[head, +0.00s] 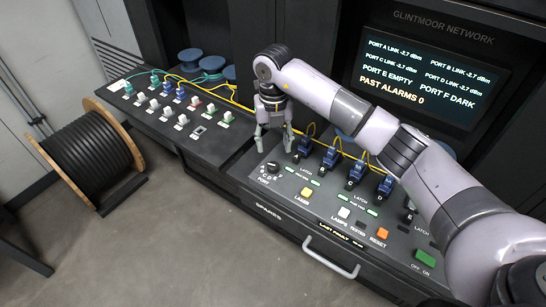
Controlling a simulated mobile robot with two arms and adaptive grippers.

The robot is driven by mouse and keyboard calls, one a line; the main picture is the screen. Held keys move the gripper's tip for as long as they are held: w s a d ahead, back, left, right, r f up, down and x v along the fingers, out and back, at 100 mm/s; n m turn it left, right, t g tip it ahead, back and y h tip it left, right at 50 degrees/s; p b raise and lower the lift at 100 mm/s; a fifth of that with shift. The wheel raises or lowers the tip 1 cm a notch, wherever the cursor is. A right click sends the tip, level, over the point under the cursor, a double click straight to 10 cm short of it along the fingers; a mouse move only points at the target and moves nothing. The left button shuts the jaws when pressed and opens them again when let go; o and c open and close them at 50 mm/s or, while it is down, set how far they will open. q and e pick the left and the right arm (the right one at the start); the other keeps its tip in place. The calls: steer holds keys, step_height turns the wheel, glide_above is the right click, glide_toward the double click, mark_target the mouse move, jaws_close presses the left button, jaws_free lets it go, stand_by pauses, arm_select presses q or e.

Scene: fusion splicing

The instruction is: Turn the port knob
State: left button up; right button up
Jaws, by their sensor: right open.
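The port knob (272,168) is a small dark round knob at the left end of the sloped black console (240,178). The lettering around it is too small to read fully. My right gripper (274,146) points down just above and behind the knob, its fingers open with nothing between them. The fingertips look apart from the knob, though the exact height is hard to tell. My left gripper is not in view.
Blue plugs (331,157) with yellow cables stand in a row right of the gripper. A left panel (152,122) holds several connectors. A screen (435,65) reads "PAST ALARMS 0". A cable reel (90,160) stands on the floor.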

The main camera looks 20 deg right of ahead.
mark_target(273, 165)
step_height(273, 165, down, 8)
steer(key=shift+f+p, duration=0.15)
steer(key=shift+p, duration=0.85)
jaws_close()
